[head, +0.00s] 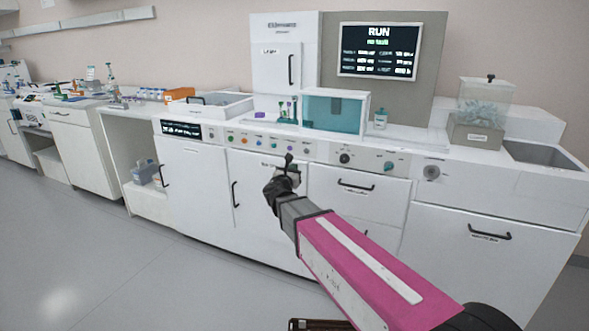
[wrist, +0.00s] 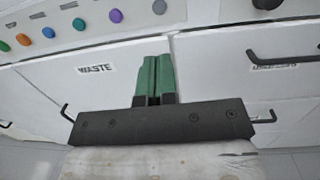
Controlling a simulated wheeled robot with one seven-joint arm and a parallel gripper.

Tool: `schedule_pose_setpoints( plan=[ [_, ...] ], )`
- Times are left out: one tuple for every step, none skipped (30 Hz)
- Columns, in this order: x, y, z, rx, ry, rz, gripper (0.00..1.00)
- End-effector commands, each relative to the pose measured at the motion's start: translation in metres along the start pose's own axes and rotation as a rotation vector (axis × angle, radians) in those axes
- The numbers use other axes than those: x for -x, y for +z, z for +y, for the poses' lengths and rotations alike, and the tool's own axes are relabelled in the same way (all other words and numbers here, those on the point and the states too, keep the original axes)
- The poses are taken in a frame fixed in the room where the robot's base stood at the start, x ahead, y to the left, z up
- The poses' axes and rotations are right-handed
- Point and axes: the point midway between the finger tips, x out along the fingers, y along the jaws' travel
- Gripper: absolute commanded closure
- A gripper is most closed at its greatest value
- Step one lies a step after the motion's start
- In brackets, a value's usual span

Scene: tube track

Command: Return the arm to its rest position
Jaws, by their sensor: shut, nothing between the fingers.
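My arm reaches from the lower right in the head view, with a pink link. My gripper (head: 289,160) is at its far end, in front of the white bench's row of coloured buttons. In the wrist view my gripper (wrist: 153,60) shows two green fingers close together, shut with nothing between them. Beyond the fingers is a white cabinet front with a label reading WASTE (wrist: 95,69). I cannot tell the exact gap between the fingers and the cabinet front.
The white bench (head: 265,190) has doors and drawers with black handles (head: 356,186). On it stand a teal-fronted clear box (head: 335,112), a white tray (head: 207,106) and a clear bin (head: 485,100). A screen (head: 378,52) reads RUN. Grey floor (head: 120,265) at the left is clear.

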Motion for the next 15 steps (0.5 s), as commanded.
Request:
schedule_pose_setpoints(
  plan=[
    [-0.001,-0.002,-0.004,-0.011,-0.008,0.006,1.0],
    [-0.001,-0.004,-0.007,-0.025,-0.016,0.014,1.0],
    [-0.003,-0.007,-0.015,-0.053,-0.033,0.029,1.0],
    [-0.004,-0.011,-0.022,-0.083,-0.05,0.044,1.0],
    [-0.005,-0.016,-0.031,-0.118,-0.071,0.062,1.0],
    [-0.006,-0.024,-0.045,-0.175,-0.107,0.09,1.0],
    [-0.008,-0.03,-0.057,-0.225,-0.14,0.113,1.0],
    [-0.008,-0.038,-0.069,-0.279,-0.174,0.137,1.0],
    [-0.009,-0.048,-0.086,-0.356,-0.226,0.169,1.0],
    [-0.009,-0.056,-0.099,-0.415,-0.267,0.194,1.0],
    [-0.008,-0.064,-0.111,-0.473,-0.308,0.216,1.0],
    [-0.006,-0.075,-0.128,-0.551,-0.366,0.244,1.0],
    [-0.004,-0.083,-0.139,-0.609,-0.41,0.264,1.0],
    [-0.002,-0.091,-0.151,-0.666,-0.455,0.282,1.0],
    [0.001,-0.101,-0.166,-0.742,-0.517,0.305,1.0]
  ],
)
